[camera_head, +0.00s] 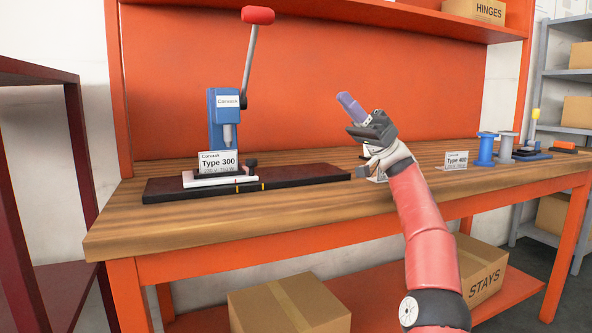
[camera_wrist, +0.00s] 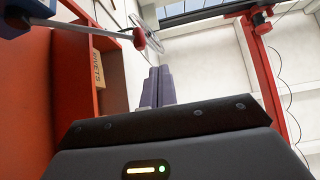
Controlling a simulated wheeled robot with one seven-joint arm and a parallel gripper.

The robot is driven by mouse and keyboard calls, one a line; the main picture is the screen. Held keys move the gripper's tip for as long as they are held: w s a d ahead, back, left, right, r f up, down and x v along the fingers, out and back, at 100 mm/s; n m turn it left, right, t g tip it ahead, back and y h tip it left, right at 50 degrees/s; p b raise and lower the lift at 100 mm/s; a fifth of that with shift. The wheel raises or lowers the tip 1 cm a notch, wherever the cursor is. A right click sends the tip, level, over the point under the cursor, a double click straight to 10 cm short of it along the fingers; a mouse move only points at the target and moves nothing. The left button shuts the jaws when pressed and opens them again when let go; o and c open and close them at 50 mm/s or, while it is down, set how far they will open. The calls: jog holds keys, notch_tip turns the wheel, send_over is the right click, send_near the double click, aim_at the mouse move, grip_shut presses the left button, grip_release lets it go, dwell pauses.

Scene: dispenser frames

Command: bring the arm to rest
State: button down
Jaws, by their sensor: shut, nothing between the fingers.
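My gripper (camera_head: 346,103) is raised above the workbench, at the end of my red arm, and its fingers point up and to the left. The fingers (camera_wrist: 157,87) also show in the wrist view, pressed together with nothing between them. The gripper is to the right of the blue lever press (camera_head: 222,125) and apart from it. The wrist view looks upward, past the press's red-knobbed lever (camera_wrist: 139,38), to the ceiling.
The wooden bench (camera_head: 290,215) carries a "Type 300" sign (camera_head: 217,163), a "Type 400" sign (camera_head: 456,160) and spools (camera_head: 486,150) at the right. An orange shelf (camera_head: 400,15) overhangs the bench's back. A dark red rack (camera_head: 35,75) stands left. Boxes (camera_head: 290,305) sit below.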

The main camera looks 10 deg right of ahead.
jog(key=s+a+f+m+t+h+p, duration=0.1)
jog(key=a+f+m+t+h, duration=0.2)
jog(key=a, duration=0.4)
jog(key=s+a+f+m+t+h, duration=0.1)
jog(key=a+m+t+h, duration=0.15)
jog(key=a+m, duration=0.35)
jog(key=s+a+f+m+t+h+p, duration=0.1)
jog(key=s+a+m+t+h, duration=0.2)
jog(key=a, duration=0.5)
jog(key=s+f+m+t+h, duration=0.1)
jog(key=s+f+h, duration=0.1)
jog(key=s+f, duration=0.1)
jog(key=s+f+m+t+h, duration=0.1)
jog(key=s+f+m+h, duration=0.1)
jog(key=f, duration=0.4)
jog(key=s+d+f+m+t+h, duration=0.1)
jog(key=s+f+m+h, duration=0.1)
jog(key=s+f+h, duration=0.1)
jog(key=shift+s+d+f+h+p, duration=0.1)
jog(key=shift+s+f+h+p, duration=0.3)
jog(key=shift+f+h, duration=0.25)
jog(key=s+d+f+m+t+h+p, duration=0.1)
jog(key=s+d+f+m+h, duration=0.2)
jog(key=s+d+f+h, duration=0.6)
jog(key=s+d+f, duration=0.8)
jog(key=s+f, duration=0.2)
jog(key=s, duration=0.1)
jog(key=shift+s+m+p, duration=0.15)
jog(key=shift+m+p, duration=0.15)
jog(key=shift+p, duration=0.05)
